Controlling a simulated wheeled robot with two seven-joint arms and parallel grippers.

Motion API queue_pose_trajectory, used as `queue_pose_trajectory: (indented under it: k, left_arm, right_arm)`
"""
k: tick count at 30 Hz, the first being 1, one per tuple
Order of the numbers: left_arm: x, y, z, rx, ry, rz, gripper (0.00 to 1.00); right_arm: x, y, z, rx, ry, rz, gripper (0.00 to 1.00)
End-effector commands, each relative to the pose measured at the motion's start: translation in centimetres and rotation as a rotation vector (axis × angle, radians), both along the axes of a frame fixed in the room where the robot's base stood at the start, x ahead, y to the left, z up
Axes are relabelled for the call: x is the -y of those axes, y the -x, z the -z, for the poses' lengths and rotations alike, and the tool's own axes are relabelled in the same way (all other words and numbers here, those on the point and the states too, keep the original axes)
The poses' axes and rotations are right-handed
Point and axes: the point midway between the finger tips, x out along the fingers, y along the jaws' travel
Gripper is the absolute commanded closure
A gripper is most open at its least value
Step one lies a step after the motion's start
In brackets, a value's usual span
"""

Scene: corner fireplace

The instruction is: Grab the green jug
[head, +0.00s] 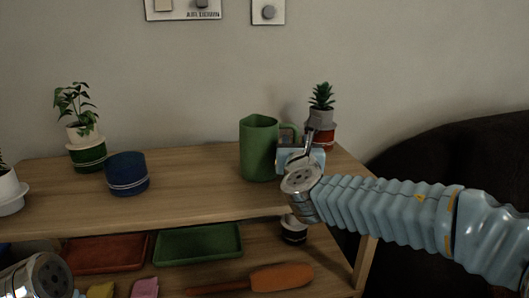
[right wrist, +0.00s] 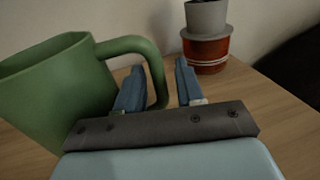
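The green jug (head: 259,150) stands upright on the wooden shelf top, with its handle toward the right. It also shows at the left of the right wrist view (right wrist: 52,95), its handle (right wrist: 150,62) reaching toward my fingers. My right gripper (head: 306,142) is at the jug's handle side. The handle does not look clamped. Of my left arm only a metal part shows at the bottom left; its gripper fingers are out of view.
A potted succulent (head: 321,108) in a red-banded pot (right wrist: 206,50) stands just right of my right gripper. A blue pot (head: 127,174) and a leafy plant (head: 76,107) stand farther left. Red (head: 106,254) and green (head: 198,245) trays lie on the lower shelf. The shelf top between blue pot and jug is clear.

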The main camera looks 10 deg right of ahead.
Motion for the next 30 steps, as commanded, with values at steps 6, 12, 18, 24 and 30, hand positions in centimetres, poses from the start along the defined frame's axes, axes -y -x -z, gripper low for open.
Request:
queue_pose_trajectory:
  k: [6, 12, 18, 24, 30]
  left_arm:
    - [0.0, 0.0, 0.0, 0.0, 0.0, 0.0, 0.57]
    - [0.0, 0.0, 0.0, 0.0, 0.0, 0.0, 0.57]
    - [0.0, 0.0, 0.0, 0.0, 0.0, 0.0, 0.57]
    - [0.0, 0.0, -0.1, 0.0, 0.0, 0.0, 0.57]
    - [0.1, 0.0, -0.3, 0.0, 0.001, 0.001, 0.57]
  right_arm:
    - [0.0, 0.0, 0.0, 0.0, 0.0, 0.0, 0.97]
    - [0.0, 0.0, 0.0, 0.0, 0.0, 0.0, 1.0]
    - [0.0, 0.0, -0.1, 0.002, -0.002, 0.0, 1.0]
    - [0.0, 0.0, -0.3, 0.002, -0.002, 0.0, 1.0]
    - [0.0, 0.0, -1.1, 0.004, -0.003, 0.002, 1.0]
